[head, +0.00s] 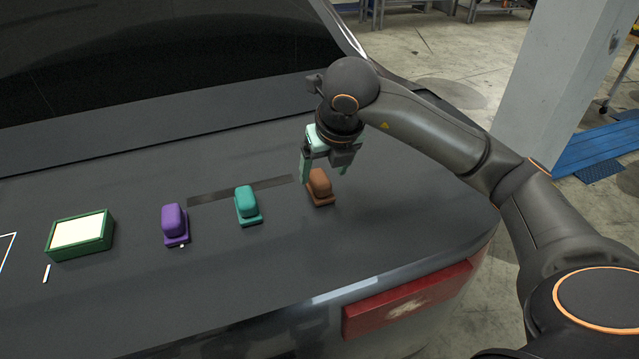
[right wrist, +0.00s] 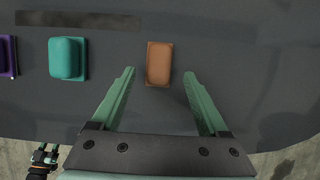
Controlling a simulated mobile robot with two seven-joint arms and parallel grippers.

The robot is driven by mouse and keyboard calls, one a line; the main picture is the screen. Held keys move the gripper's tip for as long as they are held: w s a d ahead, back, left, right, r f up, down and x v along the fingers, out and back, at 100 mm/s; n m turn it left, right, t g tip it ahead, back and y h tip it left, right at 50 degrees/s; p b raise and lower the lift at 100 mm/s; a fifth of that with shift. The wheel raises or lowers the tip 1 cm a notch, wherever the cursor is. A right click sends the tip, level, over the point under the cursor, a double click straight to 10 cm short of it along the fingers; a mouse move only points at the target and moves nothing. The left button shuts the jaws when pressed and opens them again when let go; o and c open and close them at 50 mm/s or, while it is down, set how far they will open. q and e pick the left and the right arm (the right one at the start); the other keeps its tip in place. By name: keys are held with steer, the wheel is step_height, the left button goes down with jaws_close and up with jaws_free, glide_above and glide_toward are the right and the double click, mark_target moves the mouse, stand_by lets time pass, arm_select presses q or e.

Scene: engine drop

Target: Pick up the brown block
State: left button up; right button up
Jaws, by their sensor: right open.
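The brown block (head: 320,185) stands on the dark car lid at the right end of a row of blocks. It also shows in the right wrist view (right wrist: 160,63), lying ahead of and between the lines of the two fingers. My right gripper (head: 323,172) is open and empty, with its green fingers above and around the block's near area in the head view. In the right wrist view the fingertips (right wrist: 160,72) reach to either side of the block, with a gap on both sides. I cannot tell how far above it they are.
A teal block (head: 247,203) and a purple block (head: 174,222) stand to the left on the dark lid (head: 290,255). A green-framed box (head: 80,236) with a pale top lies further left. The lid's rounded edge is at the right. A pillar (head: 560,80) stands beyond.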

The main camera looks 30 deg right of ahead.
mark_target(320, 176)
steer(key=x, duration=0.4)
steer(key=shift+w+f+p, duration=0.1)
steer(key=shift+w+p, duration=0.25)
steer(key=shift+w, duration=0.05)
steer(key=shift+c, duration=0.3)
jaws_close()
